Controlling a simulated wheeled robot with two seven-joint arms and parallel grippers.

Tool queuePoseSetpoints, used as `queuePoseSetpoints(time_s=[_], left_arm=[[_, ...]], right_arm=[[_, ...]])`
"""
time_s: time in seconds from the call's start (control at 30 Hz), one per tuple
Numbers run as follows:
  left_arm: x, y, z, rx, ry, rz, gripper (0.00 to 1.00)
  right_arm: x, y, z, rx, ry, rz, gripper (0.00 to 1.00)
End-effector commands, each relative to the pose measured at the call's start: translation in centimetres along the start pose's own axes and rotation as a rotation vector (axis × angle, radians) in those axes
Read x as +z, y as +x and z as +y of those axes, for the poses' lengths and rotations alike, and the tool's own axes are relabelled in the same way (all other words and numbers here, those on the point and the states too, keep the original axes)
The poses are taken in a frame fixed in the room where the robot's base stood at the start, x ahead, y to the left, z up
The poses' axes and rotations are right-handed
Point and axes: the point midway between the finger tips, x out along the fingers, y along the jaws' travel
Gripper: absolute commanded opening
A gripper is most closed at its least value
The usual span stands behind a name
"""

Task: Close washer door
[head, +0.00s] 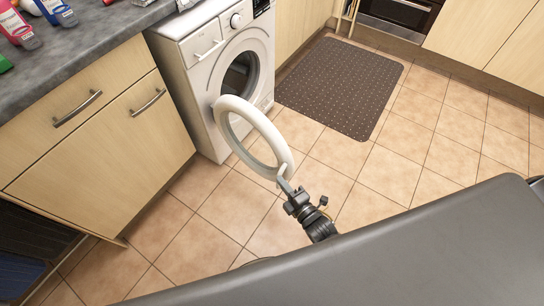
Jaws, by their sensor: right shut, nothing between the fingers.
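The white front-loading washer (194,86) stands under the counter at the upper middle. Its round door (262,126), a white ring with a see-through middle, is swung open and stands out from the front into the room. The dark drum opening (238,77) shows behind it. My right gripper (283,179) is shut and empty at the door's lower right, free edge. Its fingertips overlap the rim in the picture; I cannot tell whether they touch it. My left gripper is not in view.
Wooden cabinets (105,150) and a grey counter (95,45) with several bottles (17,24) flank the washer on the left. A dark mat (342,85) lies on the tiled floor to the right. The floor around the door is clear.

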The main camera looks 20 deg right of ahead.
Motion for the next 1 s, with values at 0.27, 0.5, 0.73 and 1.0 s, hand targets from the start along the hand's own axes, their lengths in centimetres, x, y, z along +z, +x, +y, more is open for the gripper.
queuePoseSetpoints(time_s=[0.27,0.5,0.73,1.0], left_arm=[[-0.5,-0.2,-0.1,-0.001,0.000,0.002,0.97],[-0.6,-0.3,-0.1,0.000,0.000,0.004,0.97],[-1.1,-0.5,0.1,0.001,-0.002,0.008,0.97],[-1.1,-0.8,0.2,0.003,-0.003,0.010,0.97]], right_arm=[[-0.5,0.6,1.9,0.059,-0.057,0.008,0.00],[-0.5,3.9,2.1,0.059,-0.055,0.007,0.00],[-0.5,8.8,2.2,0.057,-0.054,0.007,0.00],[2.0,10.9,2.5,0.054,-0.057,0.007,0.00]])
